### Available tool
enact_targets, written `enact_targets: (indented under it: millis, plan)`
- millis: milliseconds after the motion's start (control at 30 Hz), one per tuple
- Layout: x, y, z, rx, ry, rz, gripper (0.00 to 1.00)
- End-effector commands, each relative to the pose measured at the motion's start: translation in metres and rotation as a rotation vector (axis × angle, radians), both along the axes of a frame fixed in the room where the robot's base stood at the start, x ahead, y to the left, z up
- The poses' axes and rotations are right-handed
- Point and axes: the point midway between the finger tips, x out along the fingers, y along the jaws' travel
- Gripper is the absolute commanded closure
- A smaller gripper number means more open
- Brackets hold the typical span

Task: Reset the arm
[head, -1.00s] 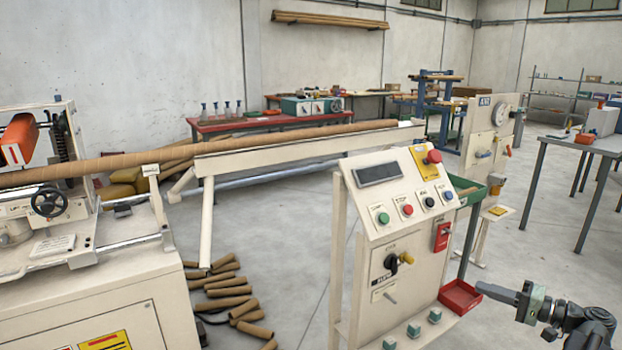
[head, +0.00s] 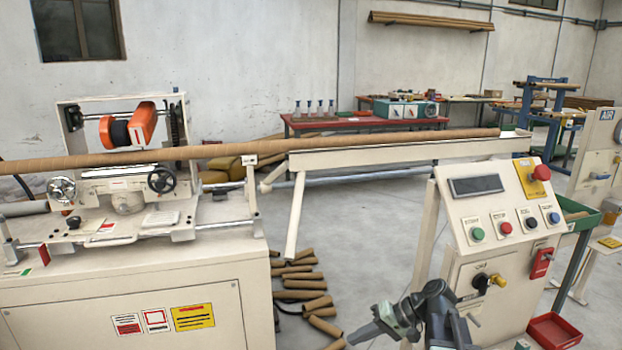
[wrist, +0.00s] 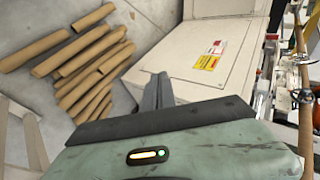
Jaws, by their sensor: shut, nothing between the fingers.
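My gripper (head: 368,334) is in the lower middle of the head view, in front of the control panel's left side, and points left. Its fingers are shut and empty. In the wrist view the closed fingers (wrist: 158,92) point toward the base of the winding machine. The gripper touches nothing that I can see. The arm behind it is bent and partly cut off by the bottom edge of the head view.
The control panel (head: 505,215) with coloured buttons stands close on the right. The winding machine (head: 120,270) fills the left, with a long brown tube (head: 380,138) running across. Several cut tubes (head: 303,290) lie on the floor between them; they also show in the wrist view (wrist: 85,55).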

Motion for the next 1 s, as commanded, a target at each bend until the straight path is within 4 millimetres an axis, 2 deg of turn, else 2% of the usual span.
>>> enact_targets:
  millis: [33,100,167,233,333,467,533,600,767,867,1000]
  plan:
    - [-0.012,0.024,-0.013,-0.072,0.021,0.045,1.0]
    - [-0.026,0.044,-0.031,-0.182,0.048,0.088,1.0]
    - [-0.037,0.055,-0.046,-0.287,0.064,0.117,1.0]
    - [-0.048,0.057,-0.062,-0.414,0.078,0.135,1.0]
    - [-0.058,0.039,-0.078,-0.586,0.09,0.117,1.0]
    - [-0.062,-0.013,-0.088,-0.801,0.106,0.036,1.0]
    - [-0.057,-0.039,-0.088,-0.902,0.117,-0.043,1.0]
    - [-0.056,-0.036,-0.054,-0.889,0.12,-0.04,1.0]
    - [-0.056,-0.036,-0.01,-0.886,0.12,-0.038,1.0]
    - [-0.056,-0.036,0.024,-0.886,0.119,-0.037,1.0]
    - [-0.056,-0.035,0.086,-0.885,0.12,-0.036,1.0]
